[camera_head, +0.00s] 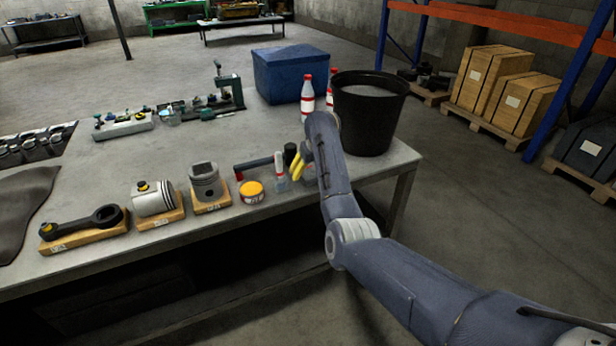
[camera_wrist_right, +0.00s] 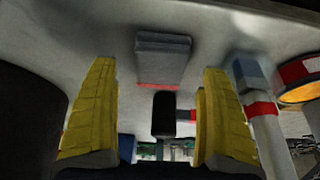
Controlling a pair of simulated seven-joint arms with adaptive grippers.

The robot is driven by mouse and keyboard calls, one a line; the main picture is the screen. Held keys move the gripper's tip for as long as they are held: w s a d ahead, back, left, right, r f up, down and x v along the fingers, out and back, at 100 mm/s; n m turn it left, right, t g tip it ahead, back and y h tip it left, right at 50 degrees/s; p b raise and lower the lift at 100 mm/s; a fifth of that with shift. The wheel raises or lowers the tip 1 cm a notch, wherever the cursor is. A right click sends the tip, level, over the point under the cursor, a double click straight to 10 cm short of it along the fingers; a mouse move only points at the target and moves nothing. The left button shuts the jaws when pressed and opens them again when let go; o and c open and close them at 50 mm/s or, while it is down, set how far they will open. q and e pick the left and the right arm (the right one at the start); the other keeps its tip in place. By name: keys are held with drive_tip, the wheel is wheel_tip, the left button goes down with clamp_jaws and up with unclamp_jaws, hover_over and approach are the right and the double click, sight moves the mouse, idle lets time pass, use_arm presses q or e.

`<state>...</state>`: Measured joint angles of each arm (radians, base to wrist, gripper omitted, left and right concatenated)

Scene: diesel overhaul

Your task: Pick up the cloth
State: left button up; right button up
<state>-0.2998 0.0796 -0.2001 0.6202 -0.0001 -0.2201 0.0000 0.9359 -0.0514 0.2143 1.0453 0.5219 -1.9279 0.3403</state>
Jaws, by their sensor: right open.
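My right gripper (camera_head: 300,170) is low over the front of the workbench. A dark grey, draped, sheet-like piece (camera_head: 22,205) lies at the left end of the bench in the head view. My left gripper is not in view.
A bottle (camera_head: 280,172) and an orange-lidded tin (camera_head: 251,192) stand left of my gripper. A black bucket (camera_head: 370,115), a red-capped bottle (camera_head: 307,97) and a blue bin (camera_head: 290,75) stand behind. Engine parts on wooden blocks (camera_head: 83,240) line the front. The bench middle (camera_head: 150,160) is clear.

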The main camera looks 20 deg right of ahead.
sight(308, 173)
drive_tip(key=shift+x, duration=1.15)
drive_tip(key=shift+c, duration=0.2)
drive_tip(key=c, duration=1.3)
drive_tip(key=shift+o, duration=0.2)
drive_tip(key=shift+r, duration=0.15)
wheel_tip(308, 173, up, 20)
drive_tip(key=o, duration=0.6)
drive_tip(key=c, duration=0.5)
drive_tip(key=shift+o, duration=0.2)
